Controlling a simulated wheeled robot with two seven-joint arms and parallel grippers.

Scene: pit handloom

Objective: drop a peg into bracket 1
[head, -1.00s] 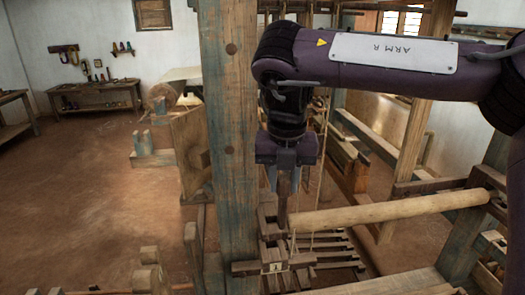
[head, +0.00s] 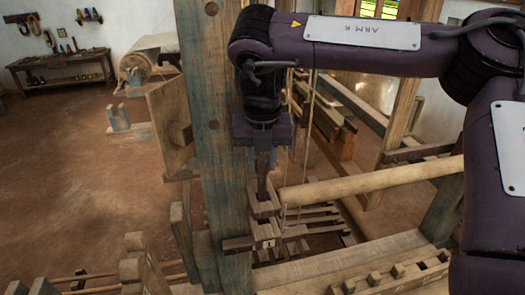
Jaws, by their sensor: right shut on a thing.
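My right gripper (head: 262,150) points down beside the weathered blue-brown post (head: 218,150) in the head view. It is shut on a dark wooden peg (head: 262,183), which hangs upright. The peg's lower end is at the top of a wooden bracket (head: 263,229) fixed by the post, with a small plate marked 1 on its front. I cannot tell whether the peg's tip is inside the bracket or just above or behind its rim. My left gripper is not in view.
A pale round beam (head: 370,184) runs right from close beside the bracket. Thin cords (head: 306,130) hang behind the peg. A slotted wooden rack (head: 395,276) lies at the lower right. Treadle slats (head: 315,222) lie behind the bracket. Open floor (head: 75,180) is at left.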

